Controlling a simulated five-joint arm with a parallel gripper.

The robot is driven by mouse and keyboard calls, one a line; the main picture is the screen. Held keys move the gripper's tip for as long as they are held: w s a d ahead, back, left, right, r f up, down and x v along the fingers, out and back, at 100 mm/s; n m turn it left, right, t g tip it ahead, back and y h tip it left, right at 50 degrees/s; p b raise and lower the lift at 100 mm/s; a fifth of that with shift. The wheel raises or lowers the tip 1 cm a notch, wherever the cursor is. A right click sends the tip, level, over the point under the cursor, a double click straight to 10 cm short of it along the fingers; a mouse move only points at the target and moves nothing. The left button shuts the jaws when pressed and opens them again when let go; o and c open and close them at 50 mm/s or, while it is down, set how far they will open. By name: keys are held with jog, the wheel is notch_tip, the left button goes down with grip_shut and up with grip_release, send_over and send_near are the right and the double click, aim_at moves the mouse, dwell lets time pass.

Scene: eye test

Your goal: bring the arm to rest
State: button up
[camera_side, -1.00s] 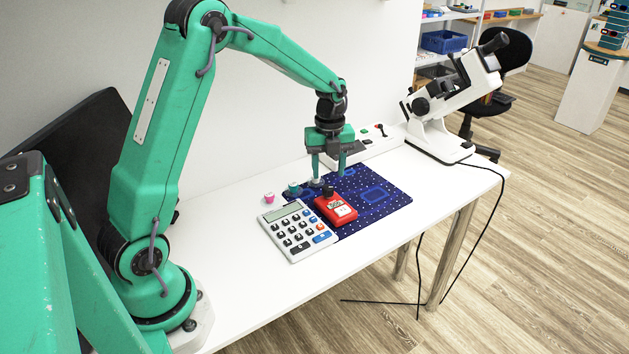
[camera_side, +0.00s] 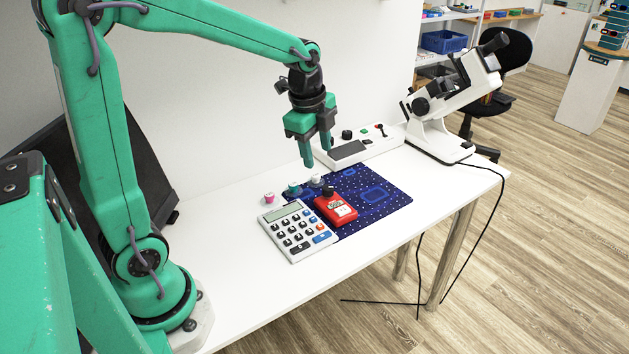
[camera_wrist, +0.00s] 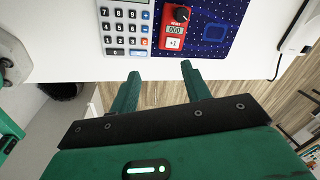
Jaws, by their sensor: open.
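My gripper (camera_side: 317,155) is green and hangs in the air above the back part of the white table (camera_side: 235,285) in the side view. Its two fingers are apart with nothing between them. In the wrist view my gripper (camera_wrist: 158,75) also shows open and empty, its fingertips near the table's edge in the picture. A grey calculator (camera_side: 296,231) and a red meter with a black knob (camera_side: 336,208) lie below it, the meter on a dark blue dotted mat (camera_side: 392,201).
Small pink (camera_side: 269,198), teal (camera_side: 293,189) and white (camera_side: 316,181) pieces stand near the calculator. A white control box (camera_side: 375,146) lies behind the mat. A white microscope (camera_side: 437,135) stands at the table's far right, its cable hanging down. The table's front left is clear.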

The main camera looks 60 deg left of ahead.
jog(key=s+d+r+n+t, duration=0.1)
jog(key=s+d+r+n, duration=0.1)
jog(key=s+n, duration=0.5)
jog(key=s+d+r+n+t, duration=0.2)
jog(key=s+d+n, duration=0.1)
jog(key=s+n, duration=0.4)
jog(key=shift+s+d+r, duration=0.15)
jog(key=shift+s+d, duration=0.25)
jog(key=shift+s, duration=0.5)
